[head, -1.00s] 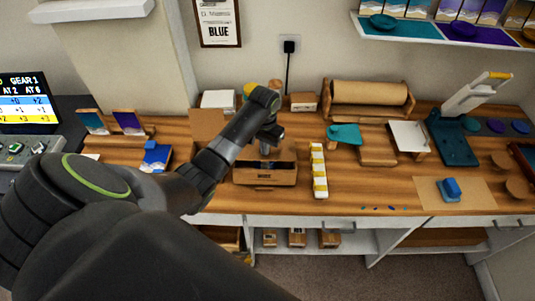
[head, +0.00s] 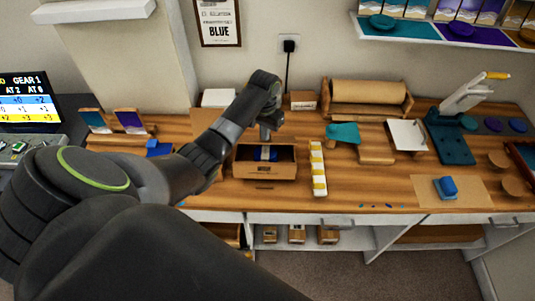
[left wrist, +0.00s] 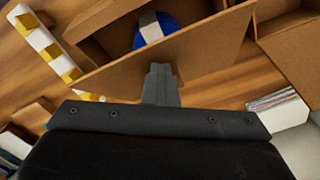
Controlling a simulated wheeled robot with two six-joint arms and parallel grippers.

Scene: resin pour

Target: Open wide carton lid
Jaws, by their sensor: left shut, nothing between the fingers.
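The wide brown carton (head: 265,171) stands on the wooden bench, left of the white-and-yellow strip. Its top is open in the head view, and a blue item (head: 265,153) lies inside. My left gripper (head: 265,134) is shut and empty at the carton's back edge. In the left wrist view the gripper (left wrist: 160,72) points at a wide brown cardboard panel (left wrist: 205,55), with the blue item (left wrist: 152,30) beyond it. I cannot tell whether the fingers touch the panel, or whether it is lid or wall. My right gripper is not in view.
The white-and-yellow strip (head: 318,168) stands close to the carton's right. Behind are a small box (head: 303,100) and a paper roll (head: 367,93). A teal press (head: 452,140) stands to the right. The bench front between strip and brown mat (head: 480,192) is mostly clear.

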